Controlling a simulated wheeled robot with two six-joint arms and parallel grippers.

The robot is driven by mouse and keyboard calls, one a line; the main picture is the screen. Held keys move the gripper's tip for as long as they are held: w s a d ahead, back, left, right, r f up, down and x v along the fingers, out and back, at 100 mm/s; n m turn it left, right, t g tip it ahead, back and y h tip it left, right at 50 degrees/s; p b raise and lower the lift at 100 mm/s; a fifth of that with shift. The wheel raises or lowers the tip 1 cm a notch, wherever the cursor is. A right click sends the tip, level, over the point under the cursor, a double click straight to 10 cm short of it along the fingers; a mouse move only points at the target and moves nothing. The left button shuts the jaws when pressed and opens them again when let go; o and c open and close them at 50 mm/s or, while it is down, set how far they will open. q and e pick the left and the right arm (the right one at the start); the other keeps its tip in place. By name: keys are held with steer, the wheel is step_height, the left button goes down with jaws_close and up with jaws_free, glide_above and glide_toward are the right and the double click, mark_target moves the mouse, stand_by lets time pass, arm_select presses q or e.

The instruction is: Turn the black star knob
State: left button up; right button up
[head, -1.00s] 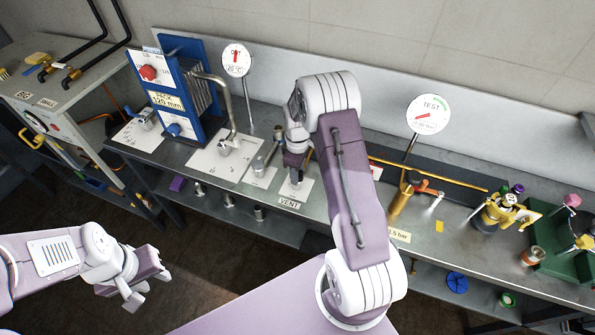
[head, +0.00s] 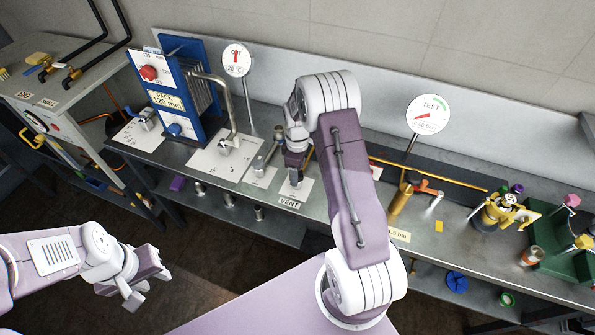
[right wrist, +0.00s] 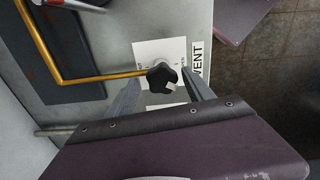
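The black star knob (right wrist: 162,76) stands on a white plate (right wrist: 149,52) marked VENT, seen from above in the right wrist view. My right gripper (right wrist: 162,93) is open, with one finger on each side of the knob; I cannot tell whether either finger touches it. In the head view my right gripper (head: 295,163) is over the VENT plate (head: 301,188) and mostly hides the knob. My left gripper (head: 150,287) is open and empty, low at the left and away from the bench.
A copper pipe (right wrist: 98,79) runs close to the knob. Left of the VENT plate is another plate with a valve (head: 263,163). A blue plate pack (head: 184,87) stands further left. A TEST gauge (head: 428,114) and yellow fittings (head: 505,213) are to the right.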

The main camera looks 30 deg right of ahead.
step_height(320, 180, up, 9)
steer(key=b, duration=0.1)
stand_by(0.4)
steer(key=shift+s+a, duration=0.1)
steer(key=s+a+r, duration=0.5)
steer(key=s+a, duration=0.1)
steer(key=a, duration=0.2)
steer(key=s+a+f+m, duration=0.1)
steer(key=s+f+m, duration=0.1)
steer(key=s+m, duration=0.2)
steer(key=s+a+f+m+t, duration=0.1)
steer(key=s+f+m, duration=0.2)
steer(key=s+m, duration=0.2)
steer(key=shift+s+a+f+m, duration=0.2)
steer(key=shift+s+f+m, duration=0.1)
steer(key=shift+s, duration=0.9)
